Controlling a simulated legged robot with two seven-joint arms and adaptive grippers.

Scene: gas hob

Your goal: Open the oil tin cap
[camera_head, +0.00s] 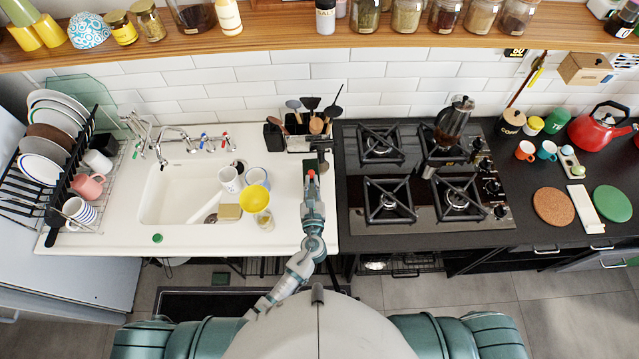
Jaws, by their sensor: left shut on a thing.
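My left gripper (311,182) reaches up over the right end of the white counter, beside the hob. It is shut on a small red piece, which looks like the cap (311,173) of the oil tin. The oil tin (296,168) appears as a small red and pale shape at the fingertips, against the back of the counter. The gripper and its fingers hide much of it, so I cannot tell whether the cap is seated or loose. My right gripper is not in view.
A utensil holder (300,138) stands just behind the gripper. The gas hob (412,215) with a tall coffee pot (452,125) is to the right. The sink (180,190), a yellow bowl (255,198) and mugs are to the left. A wooden shelf (270,28) with jars runs above.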

